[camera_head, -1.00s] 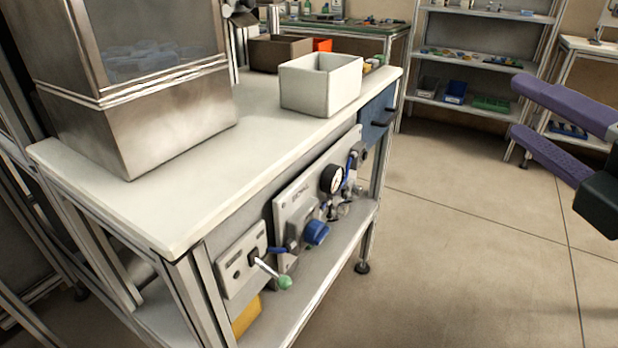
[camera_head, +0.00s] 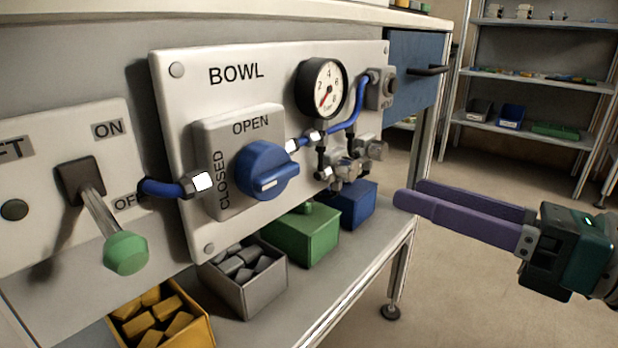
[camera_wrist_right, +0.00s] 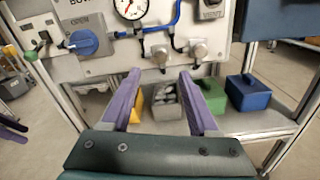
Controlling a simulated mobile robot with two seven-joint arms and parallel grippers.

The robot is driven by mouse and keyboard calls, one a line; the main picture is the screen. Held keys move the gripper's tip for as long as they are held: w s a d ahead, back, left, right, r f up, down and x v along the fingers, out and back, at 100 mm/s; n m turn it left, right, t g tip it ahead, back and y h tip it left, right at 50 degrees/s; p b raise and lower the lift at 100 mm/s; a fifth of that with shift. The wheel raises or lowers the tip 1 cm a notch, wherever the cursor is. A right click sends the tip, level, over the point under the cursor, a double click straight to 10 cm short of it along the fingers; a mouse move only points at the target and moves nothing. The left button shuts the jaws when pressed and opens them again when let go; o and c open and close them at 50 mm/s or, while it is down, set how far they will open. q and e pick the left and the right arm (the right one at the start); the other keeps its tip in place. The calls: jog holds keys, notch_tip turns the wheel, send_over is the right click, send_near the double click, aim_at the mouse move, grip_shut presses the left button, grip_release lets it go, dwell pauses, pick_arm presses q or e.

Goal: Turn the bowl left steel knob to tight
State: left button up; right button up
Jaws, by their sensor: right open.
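The BOWL panel (camera_head: 270,75) faces me in the head view. Two steel knobs sit below its gauge: the left steel knob (camera_head: 340,172), partly crowded by fittings, and the right steel knob (camera_head: 373,149). In the right wrist view the left steel knob (camera_wrist_right: 160,55) and right steel knob (camera_wrist_right: 198,50) show side by side. My right gripper (camera_head: 410,191) is open and empty, apart from the panel, to its right in the head view. In the wrist view its fingertips (camera_wrist_right: 160,74) frame the left knob from a distance. Purple fingers of my left gripper (camera_wrist_right: 12,127) show at that view's left edge.
A blue valve handle (camera_head: 265,170) and a green-tipped lever (camera_head: 125,252) stick out left of the knobs. A gauge (camera_head: 321,88) and blue hose are above. Yellow, grey, green (camera_head: 303,237) and blue bins stand on the shelf below. Floor at right is clear.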

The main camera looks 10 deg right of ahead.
aim_at(354, 172)
jog(key=x, duration=0.7)
jog(key=shift+w+a, duration=0.1)
jog(key=shift+w, duration=0.1)
grip_shut()
